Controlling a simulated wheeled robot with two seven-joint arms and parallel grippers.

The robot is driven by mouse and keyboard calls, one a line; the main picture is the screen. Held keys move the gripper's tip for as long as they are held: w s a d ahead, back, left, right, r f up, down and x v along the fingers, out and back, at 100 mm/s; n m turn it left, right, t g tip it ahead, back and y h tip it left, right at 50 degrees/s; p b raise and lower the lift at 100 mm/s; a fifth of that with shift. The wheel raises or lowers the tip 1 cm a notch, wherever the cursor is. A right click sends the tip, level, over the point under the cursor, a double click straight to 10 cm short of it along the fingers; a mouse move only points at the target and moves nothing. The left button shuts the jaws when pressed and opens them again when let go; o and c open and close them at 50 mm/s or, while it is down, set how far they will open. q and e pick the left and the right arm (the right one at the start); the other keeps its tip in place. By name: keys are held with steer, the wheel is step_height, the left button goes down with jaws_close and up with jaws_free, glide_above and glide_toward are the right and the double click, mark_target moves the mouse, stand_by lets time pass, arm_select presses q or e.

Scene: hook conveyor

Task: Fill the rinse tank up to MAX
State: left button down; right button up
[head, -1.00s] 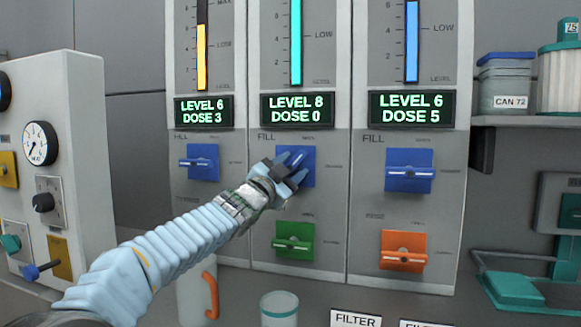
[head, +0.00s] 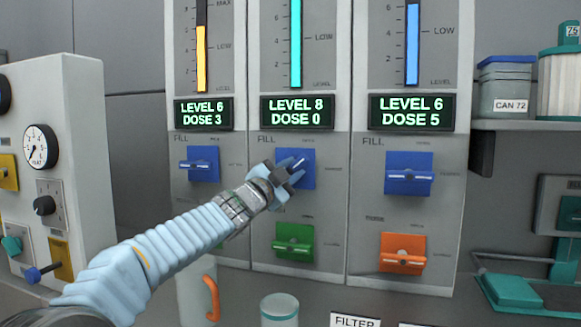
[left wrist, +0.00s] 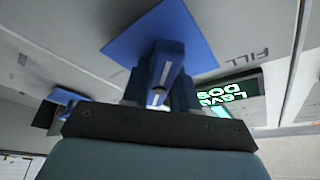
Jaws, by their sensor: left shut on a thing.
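Three dispenser panels stand side by side; no rinse label is readable. The middle panel's display (head: 297,111) reads LEVEL 8, DOSE 0, and its teal level column (head: 296,45) runs past the top of the head view. My left gripper (head: 289,170) is at the middle panel's blue FILL valve (head: 308,180), shut on its handle. In the left wrist view the blue handle (left wrist: 165,75) sits between the fingers, turned away from square with its plate. The left and right blue valves (head: 200,163) (head: 409,175) have level handles. My right gripper is not in view.
Below are a green valve (head: 294,242) and an orange valve (head: 403,253). A gauge box (head: 50,110) stands at left, a cup (head: 279,310) below.

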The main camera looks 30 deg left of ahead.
arm_select(q)
steer(key=m+g, duration=0.1)
steer(key=m, duration=0.2)
steer(key=shift+h, duration=0.4)
steer(key=m+g, duration=0.1)
steer(key=m, duration=0.1)
steer(key=m+g, duration=0.1)
steer(key=m, duration=0.2)
steer(key=shift+h, duration=0.3)
steer(key=shift+m, duration=0.3)
steer(key=c, duration=1)
jaws_free()
steer(key=shift+o, duration=0.2)
steer(key=s+a, duration=0.2)
steer(key=s, duration=1.1)
steer(key=shift+s, duration=0.35)
steer(key=shift+f, duration=0.1)
